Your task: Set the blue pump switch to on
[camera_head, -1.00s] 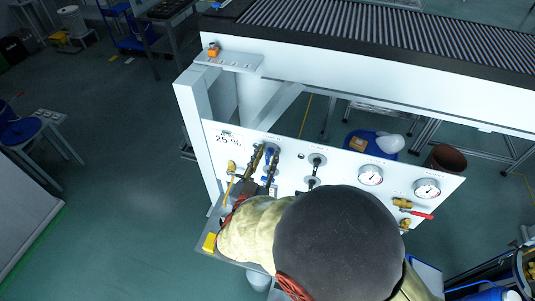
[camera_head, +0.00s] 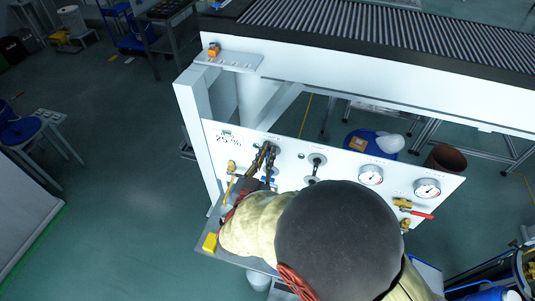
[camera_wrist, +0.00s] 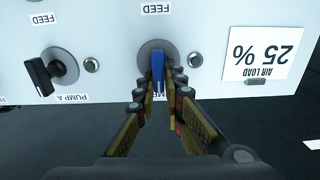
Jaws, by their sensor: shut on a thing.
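The blue pump switch (camera_wrist: 157,66) is on a round grey plate on the white panel, and its handle stands nearly vertical in the wrist view. My gripper (camera_wrist: 160,93) has its fingers on either side of the handle's lower end and is shut on it. In the head view my gripper (camera_head: 265,152) is at the panel's left part, and its fingers mostly hide the blue switch.
A black switch marked PUMP A (camera_wrist: 50,73) is beside it, with a small round button (camera_wrist: 91,65) between. The panel (camera_head: 340,170) also carries two gauges (camera_head: 371,175) and a red-handled valve (camera_head: 418,214) at the right. A yellow lever (camera_head: 231,170) is left of my gripper.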

